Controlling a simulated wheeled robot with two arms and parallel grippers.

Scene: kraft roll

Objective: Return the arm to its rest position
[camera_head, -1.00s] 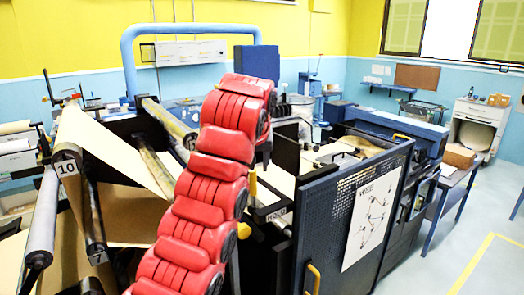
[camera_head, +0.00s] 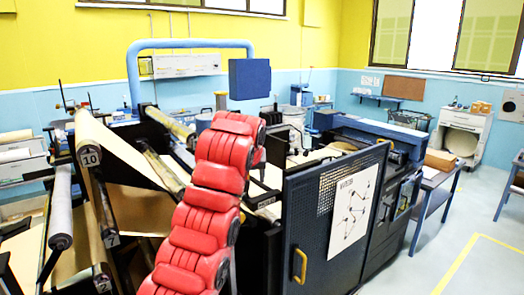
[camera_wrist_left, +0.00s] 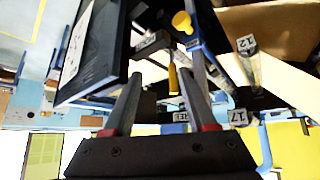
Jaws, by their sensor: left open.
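My left arm (camera_head: 205,205), with red ribbed padding, rises from the bottom of the head view in front of the machine. Its far end stops short of the blue box, and the gripper itself is mostly hidden there behind the arm. In the left wrist view my left gripper (camera_wrist_left: 162,78) is open, its two grey fingers apart with nothing held between them. Beyond the fingertips are a yellow knob (camera_wrist_left: 182,22) and dark machine parts. I cannot tell the distance to them. My right gripper is not in view.
A dark guard panel with a web diagram (camera_head: 350,205) stands right of the arm, and also shows in the wrist view (camera_wrist_left: 85,50). Numbered rollers with brown paper (camera_head: 125,150) lie to the left. A blue box (camera_head: 250,79) is behind. Floor at right (camera_head: 470,240) is clear.

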